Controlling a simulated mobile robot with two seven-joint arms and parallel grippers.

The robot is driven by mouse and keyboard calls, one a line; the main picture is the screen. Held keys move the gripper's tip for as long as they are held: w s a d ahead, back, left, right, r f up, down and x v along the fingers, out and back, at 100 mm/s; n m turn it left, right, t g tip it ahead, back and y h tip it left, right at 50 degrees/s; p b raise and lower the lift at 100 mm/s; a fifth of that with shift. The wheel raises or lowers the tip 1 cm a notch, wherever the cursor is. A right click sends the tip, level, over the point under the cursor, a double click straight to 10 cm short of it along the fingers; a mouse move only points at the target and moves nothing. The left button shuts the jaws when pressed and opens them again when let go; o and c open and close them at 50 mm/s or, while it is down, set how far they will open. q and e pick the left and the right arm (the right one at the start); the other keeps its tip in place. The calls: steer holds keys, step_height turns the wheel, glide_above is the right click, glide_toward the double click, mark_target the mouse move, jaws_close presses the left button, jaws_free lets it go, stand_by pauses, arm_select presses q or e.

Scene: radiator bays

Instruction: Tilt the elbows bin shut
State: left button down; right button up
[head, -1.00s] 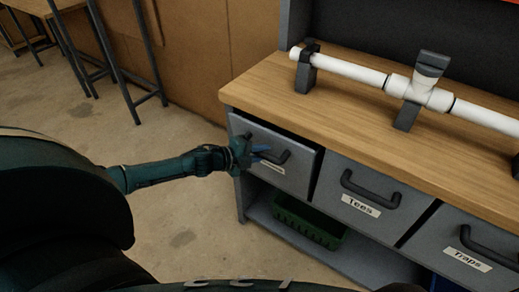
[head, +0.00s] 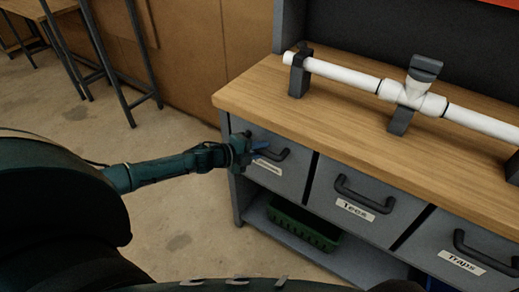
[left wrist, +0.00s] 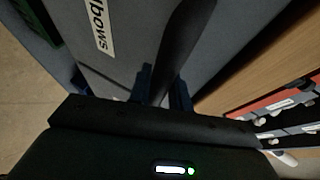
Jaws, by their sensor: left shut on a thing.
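The elbows bin (head: 285,183) is the leftmost grey bin under the workbench top in the head view. Its front looks about flush with the bins beside it, with no open gap at its top edge. My left gripper (head: 256,151) is shut on its dark handle (head: 284,154), at the handle's left end. In the left wrist view the fingers (left wrist: 163,90) close around the handle (left wrist: 188,42), and the label (left wrist: 103,27) is partly cut off. My right gripper is not in view.
The Tees bin (head: 345,195) and the Traps bin (head: 468,245) are to the right. A green crate (head: 303,228) sits on the shelf below. A white pipe assembly (head: 345,74) rests on the wooden bench top (head: 262,98). Stools stand at the back left; the floor between is clear.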

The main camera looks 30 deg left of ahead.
arm_select(q)
steer(key=c, duration=1.7)
jaws_free()
steer(key=shift+w+r, duration=0.2)
steer(key=shift+o, duration=0.7)
steer(key=shift+f, duration=0.1)
steer(key=shift+s, duration=0.25)
steer(key=v, duration=1.2)
steer(key=shift+s+a+r, duration=0.15)
steer(key=shift+a+r, duration=0.1)
